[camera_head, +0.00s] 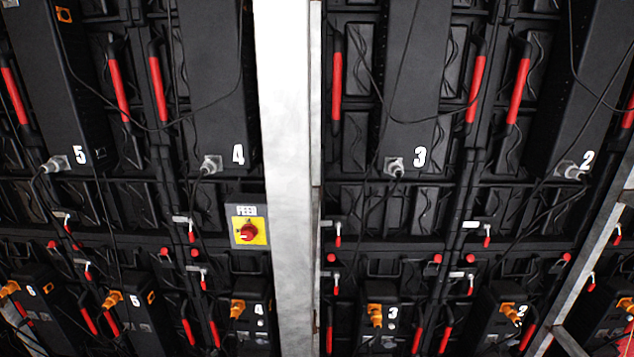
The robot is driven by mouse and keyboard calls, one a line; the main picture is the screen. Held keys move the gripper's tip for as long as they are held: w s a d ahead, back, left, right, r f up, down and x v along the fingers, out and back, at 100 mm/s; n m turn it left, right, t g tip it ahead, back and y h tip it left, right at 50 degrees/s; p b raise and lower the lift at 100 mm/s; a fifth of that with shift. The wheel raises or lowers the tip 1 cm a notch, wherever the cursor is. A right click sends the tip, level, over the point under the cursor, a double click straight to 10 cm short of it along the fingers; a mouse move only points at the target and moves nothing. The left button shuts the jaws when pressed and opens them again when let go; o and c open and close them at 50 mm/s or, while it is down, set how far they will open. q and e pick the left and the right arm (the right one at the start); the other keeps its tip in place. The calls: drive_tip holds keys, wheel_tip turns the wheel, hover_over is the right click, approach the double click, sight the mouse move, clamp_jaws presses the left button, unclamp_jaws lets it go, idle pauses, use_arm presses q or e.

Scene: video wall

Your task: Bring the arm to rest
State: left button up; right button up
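Neither of my grippers nor either arm shows in the head view. The view is filled by the back of a video wall.
A white vertical post (287,180) stands in front of the wall near the middle. Black numbered modules, such as 4 (216,80) and 3 (415,80), carry cables and plugs. Red handles (337,86) line the panels. A grey slanted metal bar (600,255) crosses at the right.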

use_arm(q)
drive_tip(key=s+a+f+n+g+y, duration=0.1)
drive_tip(key=s+a+f+n+g, duration=0.15)
drive_tip(key=s+f, duration=1)
drive_tip(key=s+a+f+n+g, duration=0.1)
drive_tip(key=s+f+g, duration=0.2)
drive_tip(key=s+f, duration=0.95)
drive_tip(key=s+d+f+g, duration=0.1)
drive_tip(key=s+d+f, duration=0.2)
drive_tip(key=s, duration=0.6)
drive_tip(key=s+d+f+g, duration=0.2)
drive_tip(key=s+d+f, duration=0.1)
drive_tip(key=s, duration=0.6)
drive_tip(key=s+d+f+g, duration=0.2)
drive_tip(key=s+d+f, duration=0.1)
drive_tip(key=s, duration=0.6)
drive_tip(key=shift+s+f+n+h, duration=0.2)
drive_tip(key=shift+n+h, duration=0.2)
drive_tip(key=shift+n, duration=0.05)
